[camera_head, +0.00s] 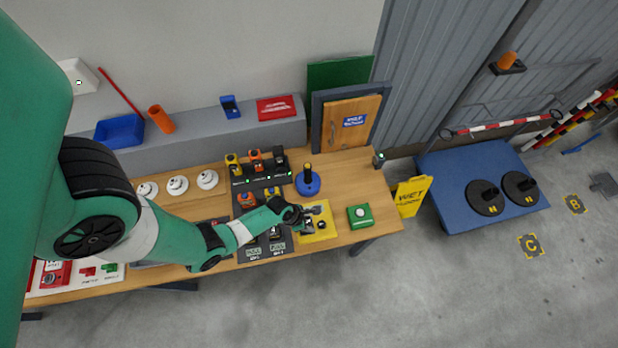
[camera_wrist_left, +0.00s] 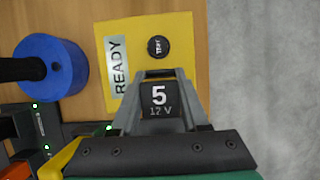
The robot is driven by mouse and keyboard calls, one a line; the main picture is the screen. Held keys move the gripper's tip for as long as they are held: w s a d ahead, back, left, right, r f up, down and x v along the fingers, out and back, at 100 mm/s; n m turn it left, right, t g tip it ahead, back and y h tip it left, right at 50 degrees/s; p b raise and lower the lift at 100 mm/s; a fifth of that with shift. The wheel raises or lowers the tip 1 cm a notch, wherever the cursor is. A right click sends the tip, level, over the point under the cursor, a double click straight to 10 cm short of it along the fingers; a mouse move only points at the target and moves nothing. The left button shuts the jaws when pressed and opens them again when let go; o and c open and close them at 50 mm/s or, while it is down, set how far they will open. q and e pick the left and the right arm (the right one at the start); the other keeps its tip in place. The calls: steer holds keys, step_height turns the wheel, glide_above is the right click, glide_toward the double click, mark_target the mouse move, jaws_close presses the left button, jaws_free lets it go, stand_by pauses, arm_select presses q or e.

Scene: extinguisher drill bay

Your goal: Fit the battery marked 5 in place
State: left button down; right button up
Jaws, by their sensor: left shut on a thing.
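The battery marked 5 (camera_wrist_left: 159,100) is black with a white 5 and a smaller voltage line. It sits between the grey fingers of my left gripper (camera_wrist_left: 160,88), which is shut on it. In the head view my left gripper (camera_head: 312,213) is over the yellow board (camera_head: 326,237) near the table's front edge. In the wrist view that yellow board (camera_wrist_left: 180,30) carries a READY label (camera_wrist_left: 117,66) and a round black TEST button (camera_wrist_left: 158,47), just beyond the fingertips. I cannot tell whether the battery touches the board. My right gripper is not in view.
A blue round base with a dark post (camera_head: 308,184) stands behind the board. A charger row with green lights (camera_head: 261,176) holds several coloured packs at the back. A green box with a white button (camera_head: 360,215) is to the right. Bare table lies between.

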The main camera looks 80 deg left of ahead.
mark_target(309, 221)
arm_select(q)
steer(key=shift+f, duration=0.15)
steer(key=shift+c, duration=1.6)
jaws_free()
steer(key=c, duration=0.3)
steer(key=shift+o, duration=0.5)
step_height(309, 221, up, 2)
steer(key=shift+r+p, duration=0.25)
steer(key=shift+p, duration=1)
steer(key=shift+r+p, duration=0.35)
steer(key=shift+r, duration=1.85)
